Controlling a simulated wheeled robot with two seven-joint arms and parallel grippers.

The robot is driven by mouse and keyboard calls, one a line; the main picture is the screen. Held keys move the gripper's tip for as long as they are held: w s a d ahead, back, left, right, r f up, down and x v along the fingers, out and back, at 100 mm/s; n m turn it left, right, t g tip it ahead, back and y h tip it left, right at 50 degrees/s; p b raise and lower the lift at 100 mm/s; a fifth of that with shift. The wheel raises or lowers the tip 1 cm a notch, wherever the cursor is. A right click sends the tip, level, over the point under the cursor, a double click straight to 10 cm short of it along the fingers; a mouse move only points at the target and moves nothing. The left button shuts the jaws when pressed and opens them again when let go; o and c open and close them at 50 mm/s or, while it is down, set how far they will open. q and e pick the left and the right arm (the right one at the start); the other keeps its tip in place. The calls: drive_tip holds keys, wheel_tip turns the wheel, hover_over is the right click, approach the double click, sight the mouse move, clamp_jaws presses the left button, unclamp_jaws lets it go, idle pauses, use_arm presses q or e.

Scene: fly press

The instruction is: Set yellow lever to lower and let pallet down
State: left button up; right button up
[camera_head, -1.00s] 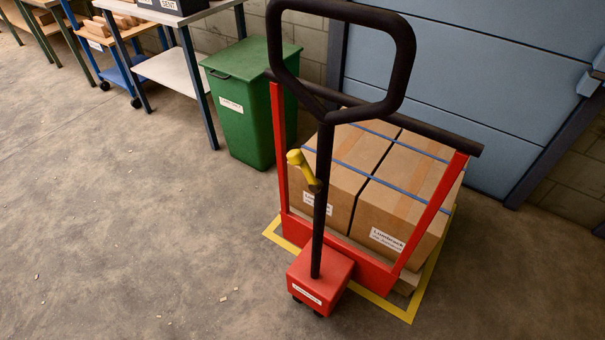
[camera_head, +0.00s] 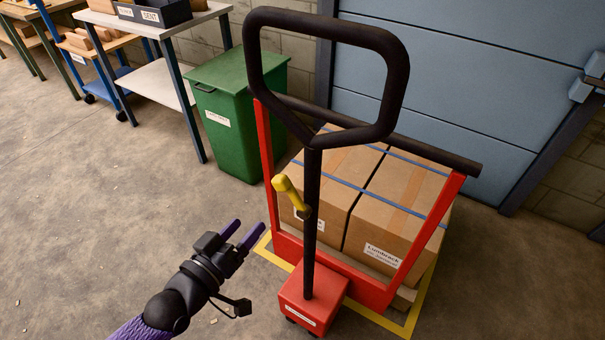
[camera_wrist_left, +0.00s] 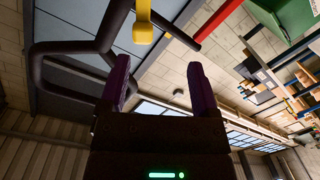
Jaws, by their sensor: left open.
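The yellow lever (camera_head: 289,192) sits on the black handle shaft (camera_head: 312,210) of the red pallet truck (camera_head: 313,297), its end pointing up and left. It also shows at the top of the left wrist view (camera_wrist_left: 144,22). My left gripper (camera_head: 244,232) is open and empty, below and left of the lever and apart from it. Its two purple fingers also show in the left wrist view (camera_wrist_left: 158,85). Two strapped cardboard boxes (camera_head: 397,205) stand on the pallet (camera_head: 404,297), which is mostly hidden by the truck's red frame. My right gripper is in neither view.
The truck's black loop handle (camera_head: 394,90) rises above the lever. A green bin (camera_head: 238,115) stands behind left. A workbench (camera_head: 160,72) is farther left. Yellow floor marking (camera_head: 420,300) surrounds the pallet. The floor at left is clear.

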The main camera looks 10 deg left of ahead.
sight(277, 188)
use_arm(q)
drive_tip(key=shift+t+h, duration=0.3)
drive_tip(key=shift+t, duration=0.1)
drive_tip(key=x, duration=0.3)
drive_tip(key=r+b+x, duration=0.1)
drive_tip(key=x, duration=0.2)
drive_tip(key=r+b+x, duration=0.1)
drive_tip(key=x, duration=0.2)
drive_tip(key=shift+d, duration=0.35)
drive_tip(key=shift+w+d+r, duration=0.1)
drive_tip(key=shift+w+d, duration=0.15)
drive_tip(key=shift+w, duration=0.3)
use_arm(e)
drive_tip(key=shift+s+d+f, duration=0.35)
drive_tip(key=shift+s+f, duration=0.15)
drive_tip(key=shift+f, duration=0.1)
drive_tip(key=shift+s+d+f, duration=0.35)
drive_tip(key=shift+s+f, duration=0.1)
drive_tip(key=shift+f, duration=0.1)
use_arm(q)
clamp_jaws()
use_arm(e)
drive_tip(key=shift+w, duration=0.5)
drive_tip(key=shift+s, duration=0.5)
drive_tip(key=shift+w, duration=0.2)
